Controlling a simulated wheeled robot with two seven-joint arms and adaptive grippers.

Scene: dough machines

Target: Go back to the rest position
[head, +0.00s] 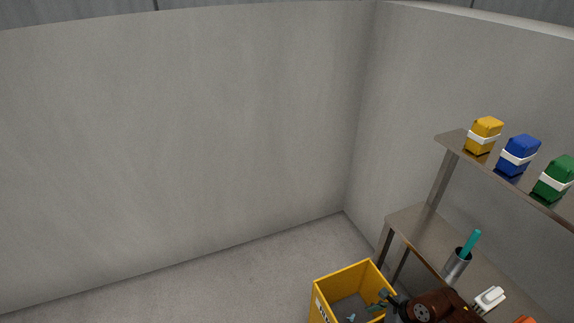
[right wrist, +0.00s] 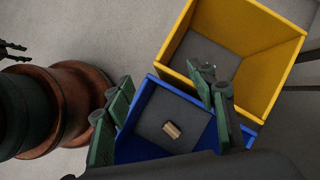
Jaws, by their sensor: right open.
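My right gripper (head: 384,300) is at the bottom of the head view, over the yellow crate (head: 341,276). In the right wrist view, its two green fingers stand wide apart with nothing between them, so the gripper (right wrist: 165,115) is open and empty. Below the fingers is a blue crate (right wrist: 140,105) with a small tan block (right wrist: 172,130) on its grey floor. My left gripper does not show in the head view.
At the right stands a shelf (head: 412,219) with yellow (head: 484,135), blue (head: 518,155) and green (head: 556,178) packages on top. A metal cup (head: 456,266) with a teal-handled item stands on its lower board. Bare walls and clear floor (head: 230,285) lie to the left.

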